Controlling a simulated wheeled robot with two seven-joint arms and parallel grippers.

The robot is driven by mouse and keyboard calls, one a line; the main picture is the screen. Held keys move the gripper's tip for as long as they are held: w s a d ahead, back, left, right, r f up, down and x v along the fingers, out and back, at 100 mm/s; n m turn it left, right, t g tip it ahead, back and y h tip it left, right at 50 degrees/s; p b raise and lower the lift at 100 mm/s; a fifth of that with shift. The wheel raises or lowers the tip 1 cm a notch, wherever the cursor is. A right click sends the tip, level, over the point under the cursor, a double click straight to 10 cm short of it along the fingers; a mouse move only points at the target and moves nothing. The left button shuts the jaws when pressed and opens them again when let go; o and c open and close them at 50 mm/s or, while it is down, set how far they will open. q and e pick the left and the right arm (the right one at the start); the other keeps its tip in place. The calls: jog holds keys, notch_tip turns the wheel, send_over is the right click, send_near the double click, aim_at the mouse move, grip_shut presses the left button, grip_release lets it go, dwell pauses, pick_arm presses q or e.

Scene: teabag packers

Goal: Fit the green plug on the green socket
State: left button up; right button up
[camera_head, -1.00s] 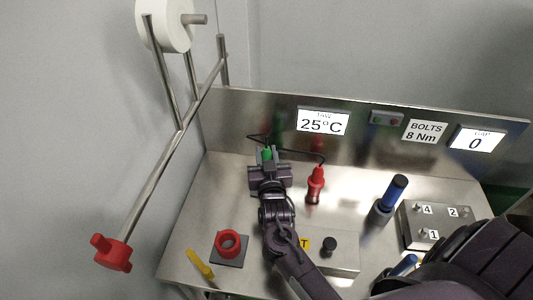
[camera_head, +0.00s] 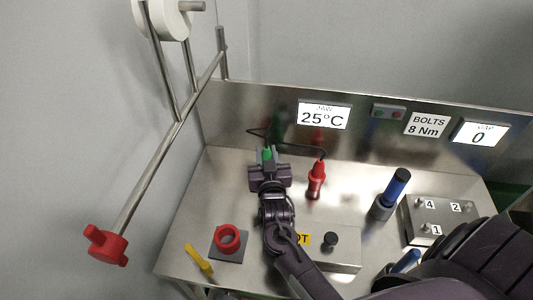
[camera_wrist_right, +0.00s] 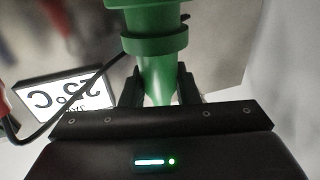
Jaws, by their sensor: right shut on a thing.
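The green plug (camera_head: 267,154) shows as a small green piece at the tip of my right gripper (camera_head: 268,166) in the head view. In the right wrist view the green plug (camera_wrist_right: 157,45) fills the top middle, with a collar and a narrower part between the fingers of my right gripper (camera_wrist_right: 158,90). My right gripper is shut on it, over the back left of the steel table. A black cable runs from near it. I cannot make out the green socket; the plug and gripper may hide it. My left gripper is not in view.
A red plug (camera_head: 317,180) stands right of my gripper. A blue-handled tool (camera_head: 394,188) and a steel block (camera_head: 442,230) are at right. The steel back panel (camera_head: 363,138) rises behind.

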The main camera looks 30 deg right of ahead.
jog(key=shift+f+b, duration=0.55)
jog(key=shift+f, duration=0.3)
jog(key=o, duration=1.1)
jog(key=b+v, duration=0.1)
jog(key=v, duration=0.7)
jog(key=shift+w, duration=0.1)
